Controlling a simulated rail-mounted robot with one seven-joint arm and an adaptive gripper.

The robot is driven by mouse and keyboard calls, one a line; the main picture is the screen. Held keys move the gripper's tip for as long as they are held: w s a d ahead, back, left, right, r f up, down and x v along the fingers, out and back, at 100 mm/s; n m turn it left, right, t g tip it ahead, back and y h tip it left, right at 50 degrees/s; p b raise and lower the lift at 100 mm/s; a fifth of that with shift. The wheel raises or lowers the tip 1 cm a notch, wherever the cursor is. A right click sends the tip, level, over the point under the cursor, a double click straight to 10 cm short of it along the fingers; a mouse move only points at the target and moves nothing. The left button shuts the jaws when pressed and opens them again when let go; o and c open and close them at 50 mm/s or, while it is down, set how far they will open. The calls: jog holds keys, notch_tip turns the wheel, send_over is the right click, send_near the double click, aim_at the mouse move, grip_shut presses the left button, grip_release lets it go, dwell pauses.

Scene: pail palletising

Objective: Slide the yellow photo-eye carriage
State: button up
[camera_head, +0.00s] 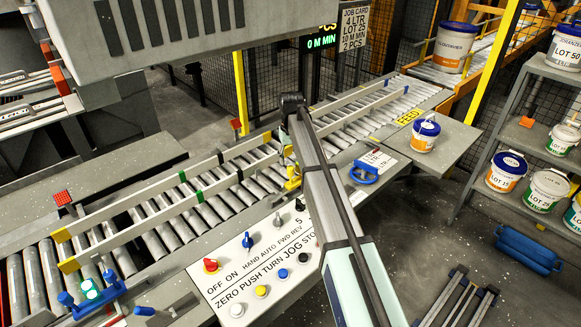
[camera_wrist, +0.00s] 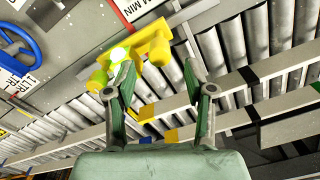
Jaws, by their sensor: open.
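The yellow photo-eye carriage (camera_wrist: 150,48) is in the upper middle of the wrist view, with rounded knobs and a bright green glowing spot. In the head view a small part of the yellow carriage (camera_head: 293,181) shows beside my arm at the conveyor's near side; my arm hides the rest. My gripper (camera_wrist: 158,75) is open, with its two green-padded fingers apart and nothing held. The left fingertip overlaps the carriage's lower left in the picture; whether it touches cannot be told.
Guide rails (camera_head: 190,196) run along the roller conveyor (camera_head: 150,232). A control panel (camera_head: 258,262) with knobs and buttons lies at the near side. A blue handwheel (camera_head: 364,172) stands right of my arm. A pail (camera_head: 424,136) stands on the side table (camera_head: 455,150).

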notch_tip(320, 180, up, 7)
jog(key=shift+f, duration=0.2)
dwell(0.3)
